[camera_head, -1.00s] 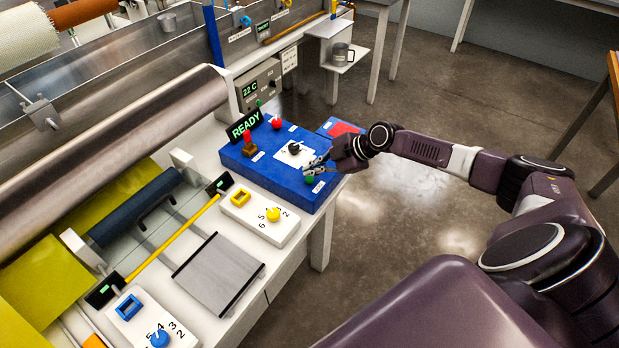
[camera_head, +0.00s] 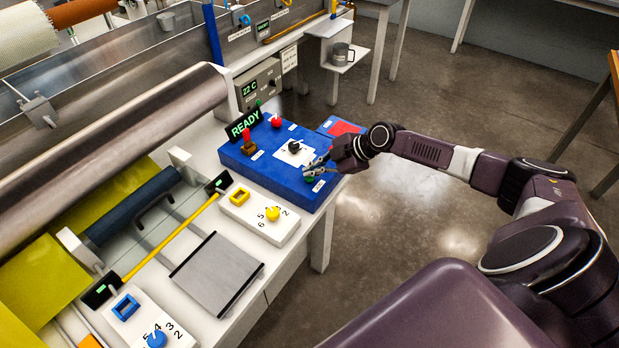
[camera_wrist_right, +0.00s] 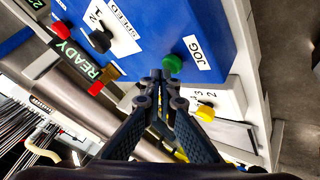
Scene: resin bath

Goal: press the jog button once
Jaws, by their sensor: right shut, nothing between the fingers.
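The jog button is a green round button (camera_wrist_right: 172,63) beside a white JOG label (camera_wrist_right: 197,53) on the blue control box (camera_head: 262,172). In the head view the green button (camera_head: 309,179) shows just below my right gripper's fingers. My right gripper (camera_head: 312,168) is shut and empty at the box's near right corner. In the right wrist view its fingertips (camera_wrist_right: 157,76) are together, close beside the button; I cannot tell whether they touch it. My left gripper is not in view.
The box also carries a black speed knob (camera_head: 294,147), a red button (camera_head: 276,122), a red-topped lever (camera_head: 247,139) and a READY display (camera_head: 243,124). White dial panels (camera_head: 258,216) stand in front of it. Open floor (camera_head: 390,220) lies to the right.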

